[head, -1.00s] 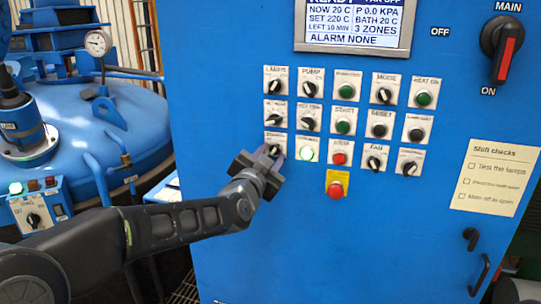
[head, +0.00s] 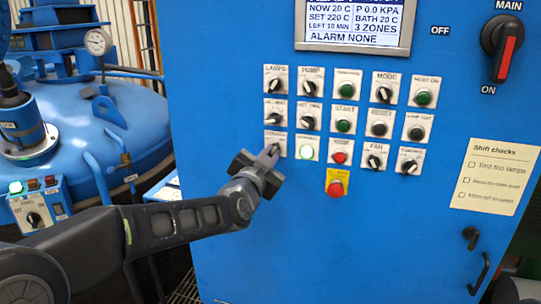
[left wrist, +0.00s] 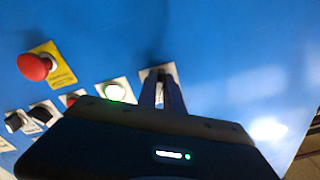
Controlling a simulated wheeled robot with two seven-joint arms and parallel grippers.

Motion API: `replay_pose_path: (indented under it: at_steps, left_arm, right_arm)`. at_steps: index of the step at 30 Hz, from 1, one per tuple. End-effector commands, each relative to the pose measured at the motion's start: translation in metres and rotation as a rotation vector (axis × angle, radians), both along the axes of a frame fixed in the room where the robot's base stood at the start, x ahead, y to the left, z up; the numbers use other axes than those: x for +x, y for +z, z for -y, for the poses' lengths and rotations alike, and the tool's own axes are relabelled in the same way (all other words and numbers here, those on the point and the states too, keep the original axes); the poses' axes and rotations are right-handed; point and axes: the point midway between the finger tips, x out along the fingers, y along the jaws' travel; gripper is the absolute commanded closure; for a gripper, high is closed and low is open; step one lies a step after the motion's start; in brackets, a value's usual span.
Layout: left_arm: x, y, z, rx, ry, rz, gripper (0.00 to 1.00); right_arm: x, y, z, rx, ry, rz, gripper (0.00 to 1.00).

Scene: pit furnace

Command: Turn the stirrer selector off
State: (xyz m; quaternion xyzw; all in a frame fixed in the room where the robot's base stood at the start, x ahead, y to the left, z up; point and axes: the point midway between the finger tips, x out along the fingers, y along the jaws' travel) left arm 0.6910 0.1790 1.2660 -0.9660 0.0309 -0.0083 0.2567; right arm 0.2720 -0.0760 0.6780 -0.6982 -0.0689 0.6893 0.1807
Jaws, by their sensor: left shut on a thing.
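The selector (head: 275,137) is at the left end of the third row on the blue cabinet, on a pale plate. Its label is too small to read surely. My left gripper (head: 272,153) is at this selector, with its fingers closed on the knob. In the left wrist view the fingers (left wrist: 163,92) reach onto the pale plate (left wrist: 158,72), and the knob is mostly hidden between them. The knob's pointing direction cannot be seen. My right gripper is not in view.
A lit green button (head: 307,148) sits just right of the selector. A red button (head: 340,157) and a red emergency button on yellow (head: 336,188) are further right. More selectors are close above. The display (head: 353,25) reads alarm none. A blue vessel (head: 95,130) stands left.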

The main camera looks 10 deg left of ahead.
Motion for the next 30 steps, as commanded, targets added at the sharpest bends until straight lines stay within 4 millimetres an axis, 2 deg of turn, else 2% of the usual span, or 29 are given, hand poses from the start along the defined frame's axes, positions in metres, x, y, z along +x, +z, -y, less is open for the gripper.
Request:
replay_pose_path:
  at_steps: [8, 14, 30]
  left_arm:
    - [0.0, -0.002, 0.001, -0.065, -0.001, -0.005, 1.0]
    - [0.0, -0.003, 0.0, -0.179, 0.001, -0.011, 1.0]
    - [0.0, -0.003, 0.002, -0.665, 0.0, -0.043, 1.0]
  right_arm:
    - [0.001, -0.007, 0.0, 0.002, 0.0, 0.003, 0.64]
    - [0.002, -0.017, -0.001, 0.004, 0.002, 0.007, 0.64]
    - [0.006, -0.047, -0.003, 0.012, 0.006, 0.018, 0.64]
